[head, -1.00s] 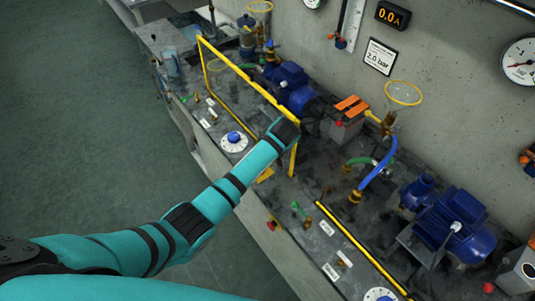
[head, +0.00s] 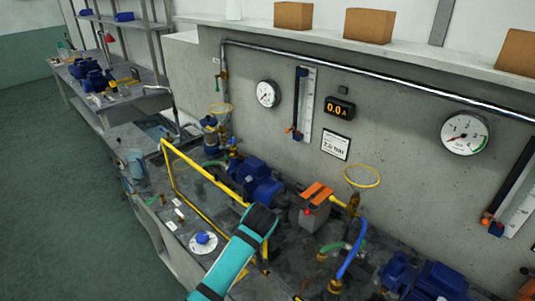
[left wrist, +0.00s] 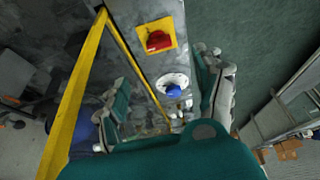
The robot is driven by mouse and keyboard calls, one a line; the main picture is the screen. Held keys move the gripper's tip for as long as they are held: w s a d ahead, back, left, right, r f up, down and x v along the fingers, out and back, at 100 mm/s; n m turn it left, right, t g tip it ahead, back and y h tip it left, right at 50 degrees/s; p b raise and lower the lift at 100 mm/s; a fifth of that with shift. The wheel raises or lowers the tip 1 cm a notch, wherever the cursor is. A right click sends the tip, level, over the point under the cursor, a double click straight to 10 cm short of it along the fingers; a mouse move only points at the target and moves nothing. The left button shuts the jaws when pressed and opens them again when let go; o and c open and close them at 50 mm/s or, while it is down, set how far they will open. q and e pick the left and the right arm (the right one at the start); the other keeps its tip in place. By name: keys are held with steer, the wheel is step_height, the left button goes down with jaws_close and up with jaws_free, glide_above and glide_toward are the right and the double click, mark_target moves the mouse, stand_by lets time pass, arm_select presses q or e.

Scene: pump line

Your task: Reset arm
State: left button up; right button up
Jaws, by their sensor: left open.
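My left arm in teal reaches up from the bottom of the head view and ends in a black wrist joint beside the yellow rail (head: 202,172); its gripper is hidden there. In the left wrist view my left gripper (left wrist: 164,70) is open, its two grey and teal fingers wide apart with nothing held. Between and beyond them are a red knob (left wrist: 159,41) on a yellow plate and a blue knob (left wrist: 174,91) on a white dial. The blue knob also shows in the head view (head: 202,238), left of my arm. My right gripper is not in view.
A blue pump motor (head: 257,180) stands behind the rail. The concrete wall carries gauges (head: 466,132). Open floor (head: 55,200) lies at left.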

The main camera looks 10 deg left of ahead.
arm_select(q)
steer(key=s+a+f+m+h, duration=0.1)
steer(key=s+f+m, duration=0.2)
steer(key=s, duration=0.4)
steer(key=s+a+f+m+h, duration=0.2)
steer(key=s+f+m, duration=0.1)
steer(key=s, duration=0.5)
steer(key=s+a+r+m, duration=0.2)
steer(key=s+r+m, duration=0.1)
steer(key=s, duration=0.5)
steer(key=s+a+r+m, duration=0.2)
steer(key=s+r+m, duration=0.15)
steer(key=s, duration=0.45)
step_height(320, 180, down, 28)
steer(key=b, duration=0.3)
steer(key=s+a+f+g+b, duration=0.1)
steer(key=s+a+f+b, duration=0.1)
steer(key=s+f, duration=1.5)
step_height(320, 180, down, 4)
steer(key=shift+s+a+g+h+b, duration=0.2)
steer(key=shift+a+g+h+b, duration=0.15)
steer(key=shift+a, duration=0.25)
steer(key=shift+m, duration=0.25)
steer(key=shift+c, duration=0.4)
